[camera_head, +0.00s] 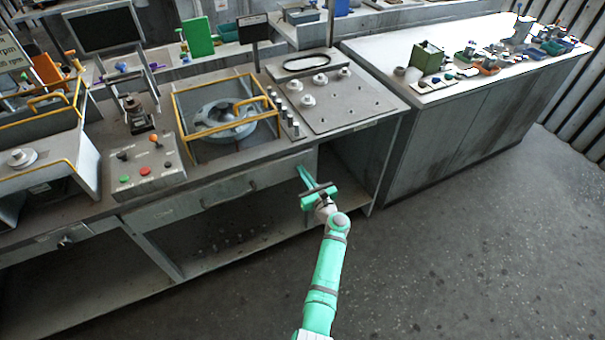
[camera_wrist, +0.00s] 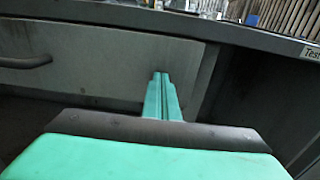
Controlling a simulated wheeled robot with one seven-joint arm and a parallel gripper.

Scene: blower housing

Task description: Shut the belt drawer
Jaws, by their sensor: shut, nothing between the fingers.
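The belt drawer's grey front (camera_head: 270,174) lies under the bench top, below the yellow-framed housing. It has a bar handle (camera_head: 229,195) left of its middle. In the wrist view the drawer front (camera_wrist: 100,62) fills the left and middle, with the handle (camera_wrist: 25,62) at far left. My gripper (camera_head: 301,170) is shut and empty, its fingers pointing at the right end of the drawer front. In the wrist view the fingertips (camera_wrist: 160,76) are at or very near that panel; I cannot tell if they touch. The front looks close under the bench edge; any small gap is unclear.
An open shelf bay (camera_head: 345,165) lies right of the drawer, and a lower shelf (camera_head: 225,240) runs beneath it. A grey cabinet (camera_head: 455,125) stands to the right. The floor (camera_head: 480,250) in front is clear.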

